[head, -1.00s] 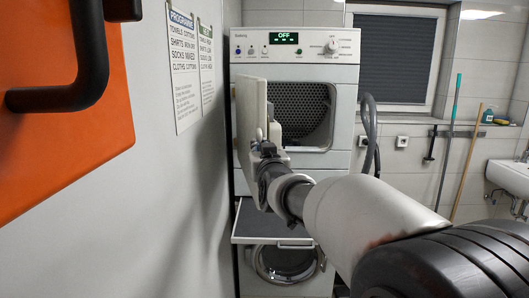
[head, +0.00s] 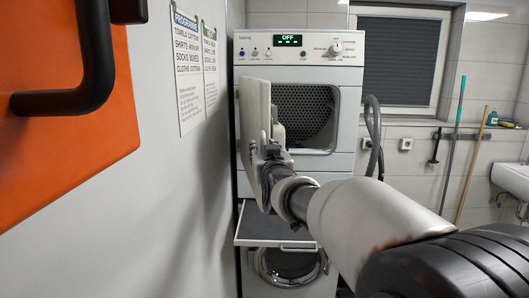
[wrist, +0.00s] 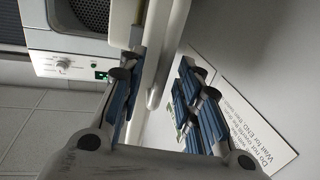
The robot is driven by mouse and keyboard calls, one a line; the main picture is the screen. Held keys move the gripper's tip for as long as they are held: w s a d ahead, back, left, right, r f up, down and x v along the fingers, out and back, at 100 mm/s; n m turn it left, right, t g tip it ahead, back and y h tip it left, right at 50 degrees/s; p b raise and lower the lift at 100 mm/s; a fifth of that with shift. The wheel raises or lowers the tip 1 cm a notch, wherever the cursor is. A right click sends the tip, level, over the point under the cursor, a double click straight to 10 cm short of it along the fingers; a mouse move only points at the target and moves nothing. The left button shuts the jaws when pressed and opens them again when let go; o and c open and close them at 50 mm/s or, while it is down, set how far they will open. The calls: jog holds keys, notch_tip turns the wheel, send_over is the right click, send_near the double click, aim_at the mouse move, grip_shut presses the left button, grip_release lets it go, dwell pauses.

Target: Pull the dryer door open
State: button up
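The white dryer (head: 350,120) stands on top of another machine, its display reading OFF. Its door (head: 257,115) stands open, swung out to the left and seen nearly edge-on, with the drum opening (head: 305,115) exposed. My gripper (head: 272,140) is at the door's free edge. In the wrist view, the door edge (wrist: 165,45) runs between the two blue-padded fingers of my gripper (wrist: 163,62). The fingers are wide apart; the left one lies close along the door and the right one is clear of it. Whether a finger touches the door cannot be told.
A wall with instruction sheets (head: 188,70) and an orange panel with a black handle (head: 75,95) is close on the left. A pull-out shelf (head: 275,232) and lower round door (head: 290,265) are below. A hose (head: 373,135), poles (head: 452,145) and sink (head: 510,180) are right.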

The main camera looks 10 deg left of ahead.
jog(key=v, duration=1.2)
jog(key=shift+d, duration=0.1)
jog(key=s+d+f+m+g+h, duration=0.25)
jog(key=s+d+f+g, duration=0.35)
jog(key=s+d+f, duration=0.6)
jog(key=s+d+f+g+h, duration=0.1)
jog(key=s+d+f+g, duration=0.2)
jog(key=s, duration=0.8)
jog(key=s+d+f+m+g+h, duration=0.1)
jog(key=s+d+f+g+h, duration=0.1)
jog(key=s+d+f, duration=0.4)
jog(key=s+d+g, duration=0.1)
jog(key=s+d, duration=0.1)
jog(key=s, duration=0.3)
jog(key=shift+s+d+f, duration=0.15)
jog(key=shift+s+f, duration=0.05)
jog(key=shift+f, duration=0.2)
jog(key=shift+m, duration=0.25)
